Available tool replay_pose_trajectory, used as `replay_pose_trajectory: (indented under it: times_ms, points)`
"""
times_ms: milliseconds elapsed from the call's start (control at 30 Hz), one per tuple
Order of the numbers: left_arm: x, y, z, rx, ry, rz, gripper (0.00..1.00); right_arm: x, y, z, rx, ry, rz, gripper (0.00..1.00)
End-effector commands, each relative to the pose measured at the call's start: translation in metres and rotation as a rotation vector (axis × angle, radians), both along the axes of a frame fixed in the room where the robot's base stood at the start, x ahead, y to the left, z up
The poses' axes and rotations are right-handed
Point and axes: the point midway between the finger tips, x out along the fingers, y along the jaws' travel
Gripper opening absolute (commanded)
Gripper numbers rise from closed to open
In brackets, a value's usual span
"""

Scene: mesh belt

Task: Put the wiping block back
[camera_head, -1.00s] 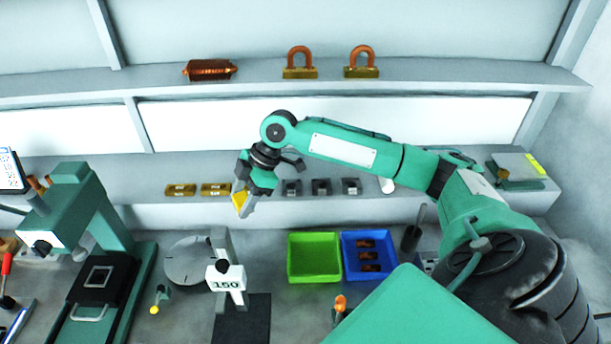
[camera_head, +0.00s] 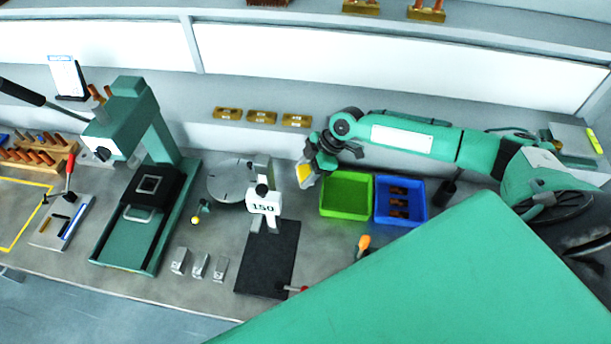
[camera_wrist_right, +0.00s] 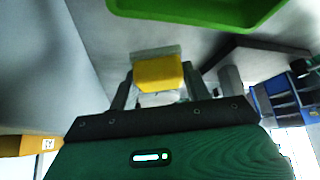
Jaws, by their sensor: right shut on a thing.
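The wiping block appears to be the yellow block with a grey face (camera_wrist_right: 158,72) between my right gripper's fingers in the right wrist view. It also shows as a small yellow patch in the head view (camera_head: 304,172). My right gripper (camera_head: 308,178) is shut on it and holds it just left of the green tray (camera_head: 346,214), near the shelf's front edge. In the right wrist view, the right gripper (camera_wrist_right: 156,88) grips the block from both sides. My left gripper is in neither view.
A blue tray (camera_head: 401,222) with several brown parts stands right of the green tray. A stand marked 150 (camera_head: 264,200) and a dark mat (camera_head: 268,262) are close on the left. A green press (camera_head: 140,190) stands farther left. Several brass blocks (camera_head: 262,117) sit on the low shelf.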

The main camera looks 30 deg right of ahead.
Motion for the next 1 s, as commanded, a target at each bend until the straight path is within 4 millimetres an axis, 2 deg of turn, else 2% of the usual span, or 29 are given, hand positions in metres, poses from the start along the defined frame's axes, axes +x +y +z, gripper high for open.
replay_pose_trajectory:
  times_ms: [333,733,767,833,867,1000]
  points:
    - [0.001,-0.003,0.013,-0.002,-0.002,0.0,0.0,0.0,0.0,-0.038,0.0,0.001,-0.001,0.31]
    - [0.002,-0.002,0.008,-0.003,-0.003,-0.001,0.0,0.0,0.0,-0.046,0.0,-0.001,0.0,0.31]
    - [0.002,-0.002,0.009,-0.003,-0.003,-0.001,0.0,0.0,0.0,-0.045,0.0,-0.001,0.0,0.53]
    - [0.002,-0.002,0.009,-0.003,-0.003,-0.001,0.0,0.0,0.0,-0.044,0.0,-0.001,0.0,0.67]
    - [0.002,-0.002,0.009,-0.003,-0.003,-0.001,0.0,0.0,0.0,-0.044,0.0,-0.001,0.0,0.71]
    - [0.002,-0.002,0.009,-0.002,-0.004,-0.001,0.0,0.0,0.0,-0.044,0.0,-0.001,0.0,0.71]
